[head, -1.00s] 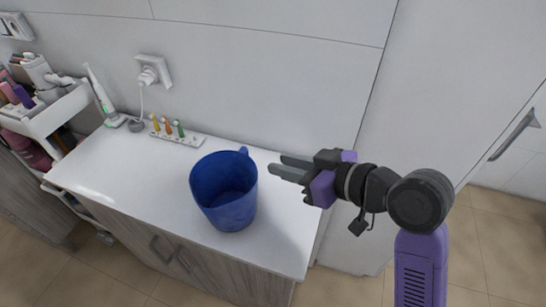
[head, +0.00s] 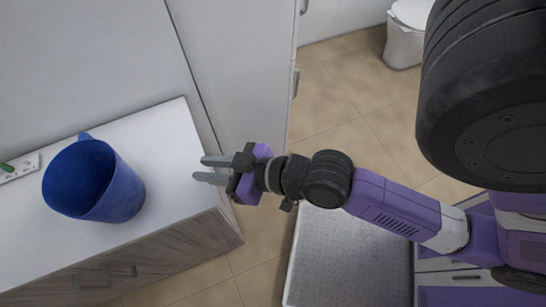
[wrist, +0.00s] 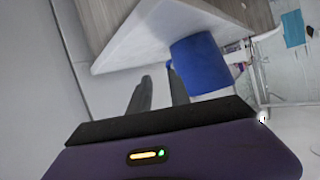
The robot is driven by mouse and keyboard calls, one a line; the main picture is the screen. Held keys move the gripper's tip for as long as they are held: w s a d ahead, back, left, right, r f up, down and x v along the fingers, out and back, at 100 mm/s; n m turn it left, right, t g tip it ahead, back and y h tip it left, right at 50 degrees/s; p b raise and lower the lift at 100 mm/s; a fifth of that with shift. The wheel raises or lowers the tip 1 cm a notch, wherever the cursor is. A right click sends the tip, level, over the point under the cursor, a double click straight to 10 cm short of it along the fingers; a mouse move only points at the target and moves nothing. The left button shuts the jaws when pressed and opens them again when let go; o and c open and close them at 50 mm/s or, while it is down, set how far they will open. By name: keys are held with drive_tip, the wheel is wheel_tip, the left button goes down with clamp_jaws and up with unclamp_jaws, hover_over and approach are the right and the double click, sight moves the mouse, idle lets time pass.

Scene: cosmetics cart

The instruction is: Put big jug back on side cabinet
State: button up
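The big blue jug (head: 118,192) stands upright on the white top of the side cabinet (head: 165,145), near its right end in the head view. Its handle points to the back wall. My gripper (head: 198,168) is to the right of the jug, over the cabinet's right end. It is open and empty, with a gap between it and the jug. In the wrist view the jug (wrist: 200,66) shows beyond the two spread fingers (wrist: 160,88), against the edge of the white cabinet top (wrist: 150,40).
A white strip with a green brush head (head: 18,168) lies left of the jug. A tall white cabinet or wall panel (head: 240,70) stands behind the gripper. A white bin (head: 408,35) is at the back right. Tiled floor (head: 330,100) is free beyond the cabinet's end.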

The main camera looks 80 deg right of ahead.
drive_tip(key=s+a+r+n+t, duration=0.1)
drive_tip(key=s+a+r, duration=0.1)
drive_tip(key=s, duration=1.2)
drive_tip(key=shift+a+r+n+y, duration=0.25)
drive_tip(key=shift+a+n+y, duration=0.15)
drive_tip(key=shift+a, duration=0.2)
